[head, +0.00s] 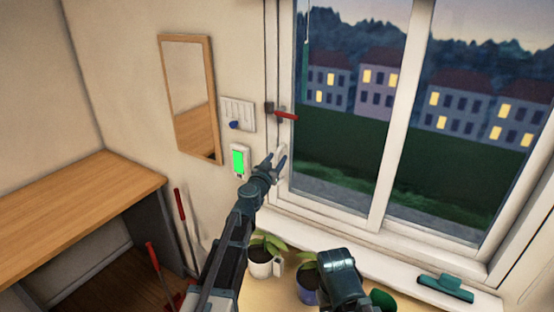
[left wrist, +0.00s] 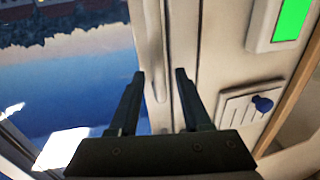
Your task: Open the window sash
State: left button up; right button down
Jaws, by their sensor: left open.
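The window sash (head: 286,62) is a white frame around a glass pane, and it looks closed. A red lever (head: 286,115) sits on its left stile, pointing right. A pale upright handle (left wrist: 156,60) on the stile shows in the left wrist view. My left gripper (head: 279,161) is at the lower left stile in the head view. Its jaws are open, with the fingertips either side of the handle in the left wrist view (left wrist: 161,74); I cannot tell if they touch it. My right gripper (head: 342,280) is low in the middle of the head view, its fingertips hidden.
A green-screen device (head: 239,161) and a switch plate (head: 238,113) with a blue knob are on the wall left of the window. Potted plants (head: 262,262) stand below the sill (head: 400,265). A teal squeegee-like tool (head: 445,287) lies at right. A mirror (head: 190,98) hangs left.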

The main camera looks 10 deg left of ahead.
pick_arm(q)
jog(key=shift+w+d, duration=0.1)
jog(key=shift+w, duration=0.35)
grip_shut()
jog(key=shift+s, duration=0.1)
dwell(1.1)
